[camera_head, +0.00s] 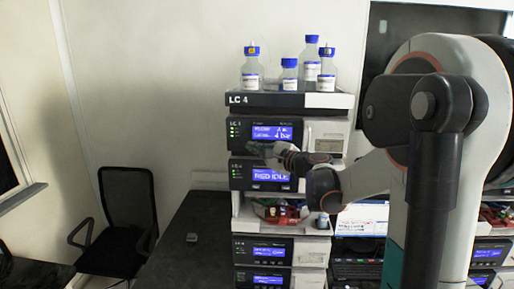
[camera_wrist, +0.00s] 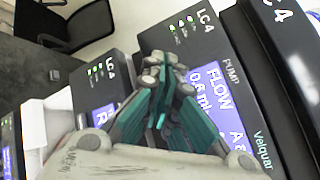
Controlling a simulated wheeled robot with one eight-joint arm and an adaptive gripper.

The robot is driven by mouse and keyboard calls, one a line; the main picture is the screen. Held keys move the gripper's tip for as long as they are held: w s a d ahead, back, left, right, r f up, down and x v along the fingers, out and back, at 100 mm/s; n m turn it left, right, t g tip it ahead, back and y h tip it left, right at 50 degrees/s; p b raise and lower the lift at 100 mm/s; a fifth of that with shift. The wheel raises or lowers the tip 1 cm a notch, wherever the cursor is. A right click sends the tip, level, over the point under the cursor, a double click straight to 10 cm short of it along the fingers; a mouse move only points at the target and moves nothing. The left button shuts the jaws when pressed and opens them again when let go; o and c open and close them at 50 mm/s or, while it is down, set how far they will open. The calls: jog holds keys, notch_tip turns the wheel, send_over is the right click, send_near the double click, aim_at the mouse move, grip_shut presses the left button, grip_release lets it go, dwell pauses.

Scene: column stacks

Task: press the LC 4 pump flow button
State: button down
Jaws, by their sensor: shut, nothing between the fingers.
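The LC 4 stack (camera_head: 234,135) stands upright in the middle of the head view. Its pump module has a lit blue screen (camera_head: 276,131); in the wrist view this screen (camera_wrist: 206,88) appears tilted and reads FLOW with a value beside it. The word PUMP is printed next to it. My gripper (camera_head: 256,150) is in front of the stack, near the lower edge of the pump screen. Its teal fingers (camera_wrist: 158,88) are shut and empty, and cover part of the pump front in the wrist view. I cannot make out the flow button, nor tell whether the fingertips touch the panel.
Several blue-capped bottles (camera_head: 250,70) stand on top of the stack. A second LC 4 module with a blue screen (camera_head: 262,178) lies just below the pump. A dark bench (camera_head: 195,235) and a black chair (camera_head: 127,205) are at left. A laptop (camera_head: 360,220) stands at right.

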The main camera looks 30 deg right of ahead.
jog(key=shift+w, duration=0.1)
jog(key=shift+w+d, duration=0.25)
jog(key=shift+w+d+b, duration=0.25)
jog(key=shift+w+b, duration=0.1)
dwell(0.9)
jog(key=shift+s, duration=0.1)
jog(key=shift+s+a, duration=0.5)
jog(key=shift+s, duration=0.1)
jog(key=s+a, duration=0.1)
jog(key=s, duration=0.1)
jog(key=s+a, duration=0.1)
jog(key=s, duration=0.1)
jog(key=shift+a, duration=0.4)
dwell(0.3)
jog(key=shift+a, duration=0.1)
dwell(0.6)
